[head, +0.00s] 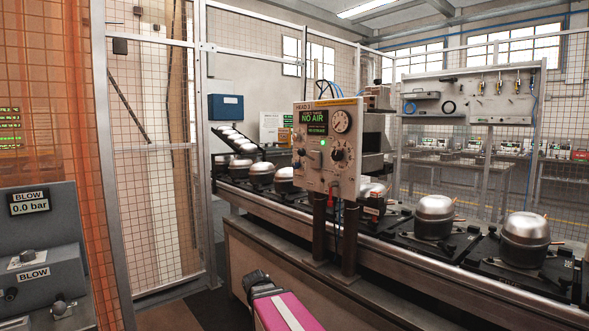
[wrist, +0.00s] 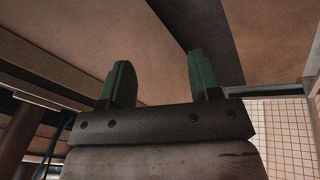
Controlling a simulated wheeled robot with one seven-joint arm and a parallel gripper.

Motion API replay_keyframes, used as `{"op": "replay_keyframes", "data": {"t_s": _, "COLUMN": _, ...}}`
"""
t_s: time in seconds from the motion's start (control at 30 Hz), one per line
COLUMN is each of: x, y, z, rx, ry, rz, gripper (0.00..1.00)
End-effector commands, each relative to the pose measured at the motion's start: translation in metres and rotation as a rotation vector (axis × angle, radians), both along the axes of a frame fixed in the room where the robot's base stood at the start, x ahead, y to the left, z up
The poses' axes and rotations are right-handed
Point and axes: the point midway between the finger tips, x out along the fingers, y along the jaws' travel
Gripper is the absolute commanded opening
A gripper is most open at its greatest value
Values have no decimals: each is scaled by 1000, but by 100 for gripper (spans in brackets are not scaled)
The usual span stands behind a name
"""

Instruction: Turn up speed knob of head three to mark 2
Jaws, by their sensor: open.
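The control panel labelled HEAD 3 (head: 320,180) stands on two dark posts at the conveyor's near side in the head view. Its screen reads NO AIR. A round black knob with a marked dial (head: 338,154) sits at the panel's right, below a round gauge (head: 341,121); its setting is too small to read. In the head view, my arm is low, below and left of the panel.
A conveyor (head: 400,262) carries several silver compressors (head: 435,216) on black pallets behind the panel. A grey BLOW unit (head: 40,240) reading 0.0 bar stands at the left by an orange mesh screen. Mesh fencing lies behind. The floor left of the conveyor is clear.

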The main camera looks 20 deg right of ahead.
Motion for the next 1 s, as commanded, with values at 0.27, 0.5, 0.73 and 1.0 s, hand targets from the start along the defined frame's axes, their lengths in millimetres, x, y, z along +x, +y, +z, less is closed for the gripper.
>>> {"op": "replay_keyframes", "data": {"t_s": 0.27, "x": 98, "y": -45, "z": 116, "rx": -288, "ry": -260, "rz": -133, "gripper": 57}}
{"op": "replay_keyframes", "data": {"t_s": 0.5, "x": 159, "y": -75, "z": 241, "rx": -511, "ry": -519, "rz": -247, "gripper": 57}}
{"op": "replay_keyframes", "data": {"t_s": 0.73, "x": 196, "y": -91, "z": 375, "rx": -699, "ry": -785, "rz": -347, "gripper": 57}}
{"op": "replay_keyframes", "data": {"t_s": 1.0, "x": 206, "y": -96, "z": 477, "rx": -826, "ry": -991, "rz": -409, "gripper": 57}}
